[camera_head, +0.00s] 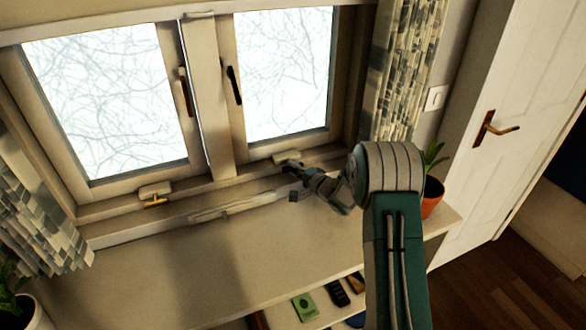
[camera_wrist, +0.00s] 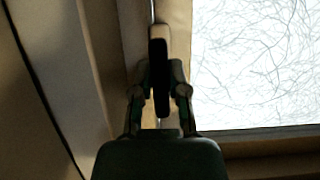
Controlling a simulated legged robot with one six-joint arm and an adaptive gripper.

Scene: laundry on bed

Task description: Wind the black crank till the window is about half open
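The black crank (camera_wrist: 160,85) sits between the two fingers of my gripper (camera_wrist: 161,78) in the wrist view, with a finger close against each side. It is slim and dark, and I see no clear gap beside it. In the head view my gripper (camera_head: 300,178) is at the bottom frame of the right window (camera_head: 285,75), where the crank's mount shows and the fingers partly cover the crank. The right window's sash looks shut or nearly shut. My wrist view is turned on its side, with the pane (camera_wrist: 255,65) to the right.
The left window (camera_head: 110,95) has a brass-coloured crank (camera_head: 155,202) at its base. A pale bar lies along the sill (camera_head: 170,260). A potted plant (camera_head: 432,195) stands right of my arm. Patterned curtains hang at both sides. Small items lie on a shelf below.

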